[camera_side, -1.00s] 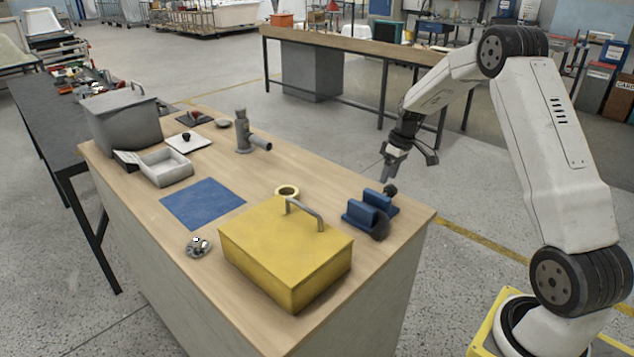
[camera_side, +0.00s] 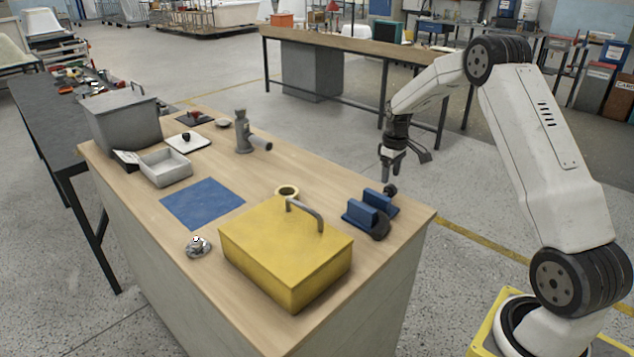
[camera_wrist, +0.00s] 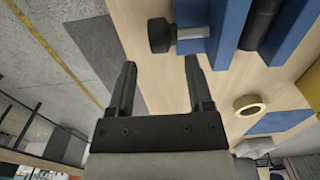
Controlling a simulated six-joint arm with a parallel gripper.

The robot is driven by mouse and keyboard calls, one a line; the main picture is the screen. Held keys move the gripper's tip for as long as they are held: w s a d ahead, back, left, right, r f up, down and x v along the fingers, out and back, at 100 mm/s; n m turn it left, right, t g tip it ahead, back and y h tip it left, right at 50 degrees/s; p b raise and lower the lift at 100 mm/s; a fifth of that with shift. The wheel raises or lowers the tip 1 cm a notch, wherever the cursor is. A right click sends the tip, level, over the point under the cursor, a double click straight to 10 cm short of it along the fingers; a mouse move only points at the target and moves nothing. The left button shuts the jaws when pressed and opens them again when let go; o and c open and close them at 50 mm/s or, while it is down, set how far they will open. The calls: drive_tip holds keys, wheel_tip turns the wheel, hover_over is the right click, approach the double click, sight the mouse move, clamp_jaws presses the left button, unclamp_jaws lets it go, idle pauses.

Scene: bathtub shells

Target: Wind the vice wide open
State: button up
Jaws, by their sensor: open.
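A yellow box (camera_side: 280,255) with a grey handle stands close beside the vice. A cream ring (camera_side: 287,191) lies behind that box. A blue mat (camera_side: 203,203), a grey tray (camera_side: 166,168) and a grey pipe fitting (camera_side: 243,135) are further left.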

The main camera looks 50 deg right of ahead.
sight(390, 185)
drive_tip(key=shift+f, duration=2.6)
drive_tip(key=shift+d, duration=0.1)
clamp_jaws()
